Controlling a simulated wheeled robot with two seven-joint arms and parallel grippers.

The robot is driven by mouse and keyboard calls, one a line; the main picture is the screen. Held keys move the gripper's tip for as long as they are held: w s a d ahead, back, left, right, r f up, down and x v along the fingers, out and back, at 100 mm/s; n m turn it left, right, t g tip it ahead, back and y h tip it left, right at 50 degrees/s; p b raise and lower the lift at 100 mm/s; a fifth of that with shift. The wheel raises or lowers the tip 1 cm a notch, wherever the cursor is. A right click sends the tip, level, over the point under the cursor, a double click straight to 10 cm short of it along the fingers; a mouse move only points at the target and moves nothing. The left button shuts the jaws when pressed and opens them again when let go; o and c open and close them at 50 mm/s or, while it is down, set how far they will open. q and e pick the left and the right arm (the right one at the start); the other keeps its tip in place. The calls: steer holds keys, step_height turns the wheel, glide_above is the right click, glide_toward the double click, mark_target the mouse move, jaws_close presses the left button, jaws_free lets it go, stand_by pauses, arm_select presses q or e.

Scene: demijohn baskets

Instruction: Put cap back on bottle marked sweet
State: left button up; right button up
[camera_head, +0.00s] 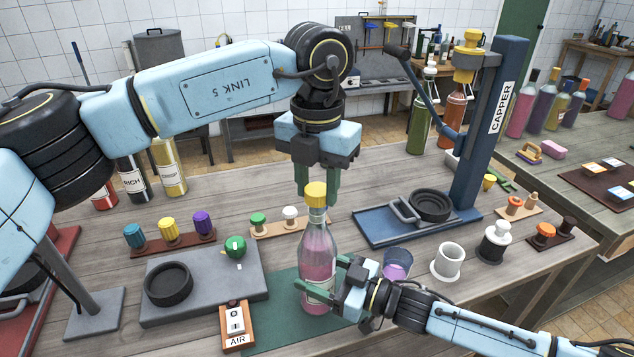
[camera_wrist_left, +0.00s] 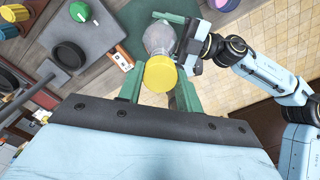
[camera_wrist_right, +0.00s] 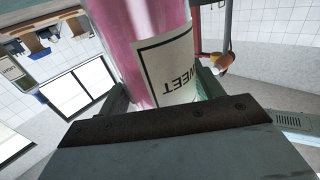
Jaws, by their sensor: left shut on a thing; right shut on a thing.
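A clear bottle of pink liquid (camera_head: 318,250) stands upright on a green mat (camera_head: 272,318). Its label reads SWEET in the right wrist view (camera_wrist_right: 172,70). My right gripper (camera_head: 333,281) comes from the right and is shut around the bottle's lower body. A yellow cap (camera_head: 316,194) is at the top of the bottle neck, in line with it. My left gripper (camera_head: 317,190) points down from above and is shut on this cap. In the left wrist view the cap (camera_wrist_left: 160,74) is between the green fingers, over the bottle. I cannot tell whether the cap is fully seated.
A grey plate with a black ring (camera_head: 168,284) and a green knob (camera_head: 236,247) lies left of the bottle, with an AIR switch (camera_head: 235,322) in front. A blue capper stand (camera_head: 480,150) is at the right. Racks of coloured caps (camera_head: 170,232) sit behind. A purple cup (camera_head: 397,263) stands close to my right gripper.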

arm_select(q)
steer(key=m, duration=0.8)
steer(key=o, duration=1.1)
steer(key=shift+o, duration=0.2)
step_height(320, 180, up, 12)
arm_select(e)
steer(key=o, duration=2)
steer(key=shift+c, duration=0.2)
